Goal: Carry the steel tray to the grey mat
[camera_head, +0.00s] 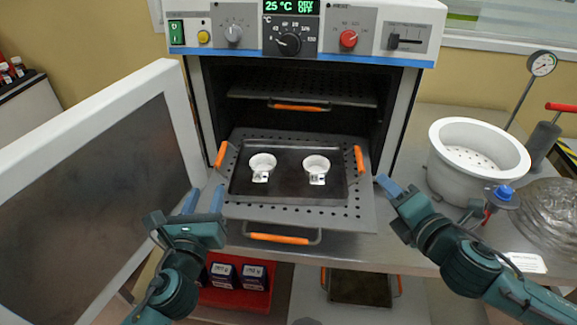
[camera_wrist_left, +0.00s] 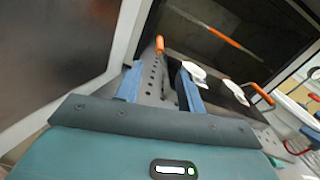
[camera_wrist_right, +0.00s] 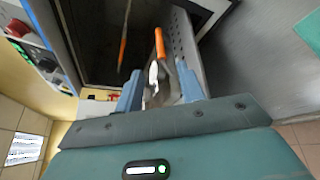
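The steel tray (camera_head: 287,192) is dark and shallow, with an orange handle at its left and right ends. It rests on a perforated shelf (camera_head: 345,217) pulled out of the oven. Two white cups (camera_head: 262,166) (camera_head: 316,168) stand in it. My left gripper (camera_head: 204,200) is open and empty, in front of and below the left handle (camera_head: 221,155); that handle also shows in the left wrist view (camera_wrist_left: 159,45). My right gripper (camera_head: 390,187) is right of the right handle (camera_head: 359,159); the right wrist view shows its fingers apart (camera_wrist_right: 158,88). I cannot identify the grey mat.
The oven door (camera_head: 85,190) stands open at the left. The shelf's front orange handle (camera_head: 282,239) juts forward. A white perforated pot (camera_head: 477,160) and glassware (camera_head: 550,215) stand at the right. Below are a red bin (camera_head: 235,297) and another dark tray (camera_head: 359,288) on a light surface.

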